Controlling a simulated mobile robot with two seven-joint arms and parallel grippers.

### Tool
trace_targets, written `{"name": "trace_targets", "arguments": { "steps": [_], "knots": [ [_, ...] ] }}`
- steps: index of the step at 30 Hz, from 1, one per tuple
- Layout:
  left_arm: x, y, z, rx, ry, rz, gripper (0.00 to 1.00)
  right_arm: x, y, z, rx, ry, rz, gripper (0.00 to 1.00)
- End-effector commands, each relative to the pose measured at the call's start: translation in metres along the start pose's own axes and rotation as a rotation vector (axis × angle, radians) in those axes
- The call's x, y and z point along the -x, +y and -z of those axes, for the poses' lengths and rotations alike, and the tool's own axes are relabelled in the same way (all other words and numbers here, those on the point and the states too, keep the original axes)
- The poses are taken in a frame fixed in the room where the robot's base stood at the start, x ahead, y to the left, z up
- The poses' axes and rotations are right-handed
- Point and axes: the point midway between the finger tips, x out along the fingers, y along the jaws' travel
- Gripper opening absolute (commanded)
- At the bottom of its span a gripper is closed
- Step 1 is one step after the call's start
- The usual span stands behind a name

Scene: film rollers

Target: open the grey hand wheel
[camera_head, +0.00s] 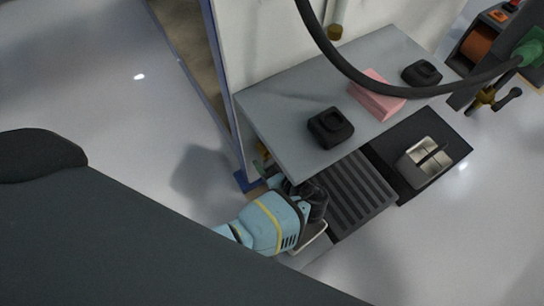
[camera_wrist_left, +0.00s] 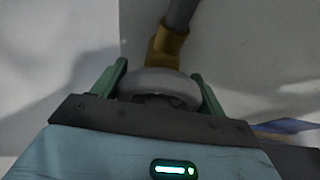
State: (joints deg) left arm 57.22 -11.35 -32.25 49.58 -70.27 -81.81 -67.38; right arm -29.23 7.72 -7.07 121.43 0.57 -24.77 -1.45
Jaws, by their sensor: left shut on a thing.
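The grey hand wheel (camera_wrist_left: 160,85) shows in the left wrist view, on a brass valve body (camera_wrist_left: 166,46) with a grey pipe rising from it. My left gripper (camera_wrist_left: 158,78) has its green fingers on either side of the wheel, shut on it. In the head view my left gripper (camera_head: 272,182) is low beside the near left end of the grey table, and the wheel cannot be made out there. My right gripper is not in view.
The grey table (camera_head: 290,105) overhangs close to my left gripper and carries a pink block (camera_head: 377,97) and two black holders (camera_head: 330,127), (camera_head: 421,73). A dark ribbed platform (camera_head: 352,195) and a metal bin (camera_head: 424,162) lie below. A black hose (camera_head: 375,86) arcs above. Floor at left is clear.

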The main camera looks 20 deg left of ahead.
Motion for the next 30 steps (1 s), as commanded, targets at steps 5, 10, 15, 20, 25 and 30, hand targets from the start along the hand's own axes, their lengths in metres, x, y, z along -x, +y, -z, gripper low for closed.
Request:
{"name": "trace_targets", "arguments": {
  "steps": [5,10,15,20,25,30],
  "knots": [
    [-0.0007,0.0007,-0.0005,0.107,-0.001,0.045,0.5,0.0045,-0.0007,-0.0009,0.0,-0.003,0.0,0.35],
    [-0.0003,0.0004,0.0002,0.184,0.0,0.077,0.5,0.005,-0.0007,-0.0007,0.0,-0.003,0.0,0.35],
    [-0.0006,0.0003,0.0,0.229,-0.001,0.094,0.5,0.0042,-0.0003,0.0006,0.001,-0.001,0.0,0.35],
    [-0.0008,0.0002,0.0,0.245,-0.001,0.101,0.5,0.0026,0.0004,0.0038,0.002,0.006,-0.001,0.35],
    [-0.0008,0.0002,0.0,0.247,-0.001,0.102,0.5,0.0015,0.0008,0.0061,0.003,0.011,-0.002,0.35],
    [-0.0009,0.0003,0.0,0.246,-0.001,0.101,0.5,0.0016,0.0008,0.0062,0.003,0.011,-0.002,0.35]
  ]
}}
